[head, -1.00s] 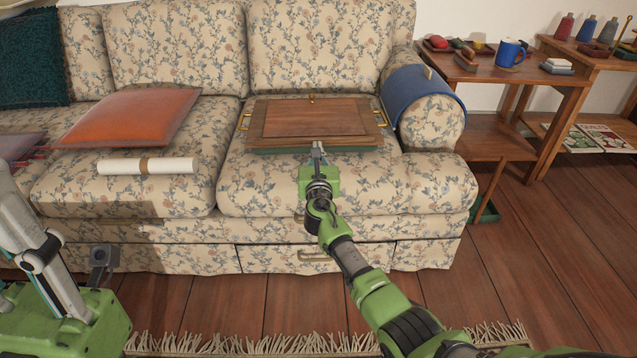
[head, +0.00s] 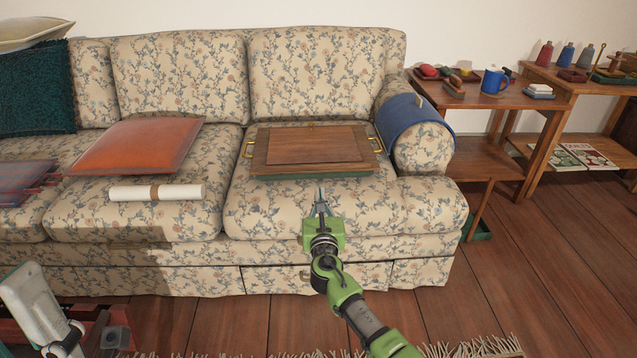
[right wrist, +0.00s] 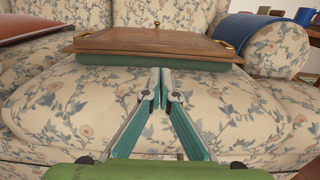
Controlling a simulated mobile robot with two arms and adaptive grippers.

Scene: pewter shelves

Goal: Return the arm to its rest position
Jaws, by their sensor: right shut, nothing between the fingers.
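My right gripper (head: 321,202) is shut and empty, pointing at the front of the sofa's right seat cushion. In the right wrist view its two fingers (right wrist: 160,92) meet at the tips, with nothing between them. A wooden box or tray with a flat lid and brass handles (head: 312,147) lies on that cushion, beyond the fingertips and apart from them. It also shows in the right wrist view (right wrist: 200,47), with a small knob on top and a green base. Part of my left arm shows at the lower left; its gripper is out of view.
The floral sofa (head: 345,205) fills the middle. An orange cushion (head: 137,146) and a white paper roll (head: 157,192) lie to the left. A blue cloth (head: 412,120) covers the armrest. A wooden side table with a blue mug (head: 494,81) stands right.

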